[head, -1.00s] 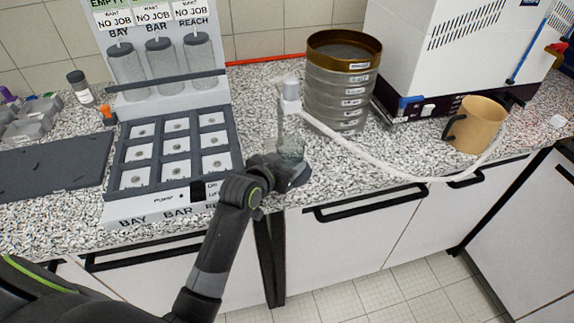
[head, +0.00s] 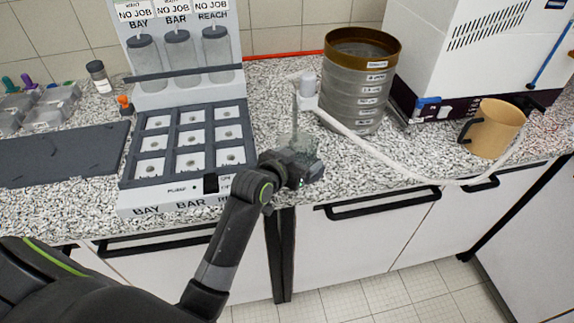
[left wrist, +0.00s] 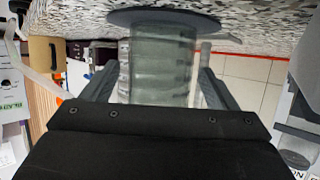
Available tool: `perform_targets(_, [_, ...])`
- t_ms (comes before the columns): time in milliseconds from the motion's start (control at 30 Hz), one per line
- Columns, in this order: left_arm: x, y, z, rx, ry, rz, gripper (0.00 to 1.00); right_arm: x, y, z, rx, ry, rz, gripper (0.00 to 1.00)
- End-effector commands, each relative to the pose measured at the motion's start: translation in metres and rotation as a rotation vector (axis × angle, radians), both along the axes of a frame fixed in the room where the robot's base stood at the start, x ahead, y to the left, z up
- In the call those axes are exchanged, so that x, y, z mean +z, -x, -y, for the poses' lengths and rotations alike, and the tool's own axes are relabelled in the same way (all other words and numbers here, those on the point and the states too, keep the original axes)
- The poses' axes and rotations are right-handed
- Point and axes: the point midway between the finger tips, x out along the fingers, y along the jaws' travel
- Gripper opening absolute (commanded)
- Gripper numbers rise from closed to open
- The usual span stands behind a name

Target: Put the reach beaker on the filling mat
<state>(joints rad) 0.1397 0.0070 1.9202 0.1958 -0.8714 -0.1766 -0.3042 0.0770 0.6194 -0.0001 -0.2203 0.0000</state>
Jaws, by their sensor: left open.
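The clear glass beaker (left wrist: 160,65) stands between the two fingers of my left gripper (left wrist: 160,88) in the left wrist view, which shows the scene upside down. The fingers are open, with a narrow gap on each side of the glass. The beaker's base is at a dark round mat (left wrist: 125,18), seemingly resting on it. In the head view my left gripper (head: 303,160) is at the counter's front edge, right of the BAY/BAR/REACH tray. The beaker (head: 299,142) shows only faintly there, and the mat is hidden. My right gripper is not in view.
A thin upright spout (head: 295,105) and a white hose (head: 400,170) are just behind the gripper. The sieve stack (head: 355,95) stands behind right, and a tan mug (head: 495,128) farther right. The tray (head: 175,165) and jar rack (head: 180,95) are left.

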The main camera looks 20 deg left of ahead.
Motion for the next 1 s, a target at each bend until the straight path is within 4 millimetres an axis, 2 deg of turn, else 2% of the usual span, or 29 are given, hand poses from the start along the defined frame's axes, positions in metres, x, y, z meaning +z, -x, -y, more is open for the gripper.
perform_targets(600, [0.034, 0.089, -0.018, 0.001, -0.002, -0.002, 0.81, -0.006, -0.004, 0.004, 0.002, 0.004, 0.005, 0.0])
perform_targets(800, [0.04, 0.104, -0.02, -0.001, 0.0, -0.002, 0.81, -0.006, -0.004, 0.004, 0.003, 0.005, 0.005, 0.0])
perform_targets(1000, [0.042, 0.107, -0.021, -0.001, 0.0, -0.003, 0.81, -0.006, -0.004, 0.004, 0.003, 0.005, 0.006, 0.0])
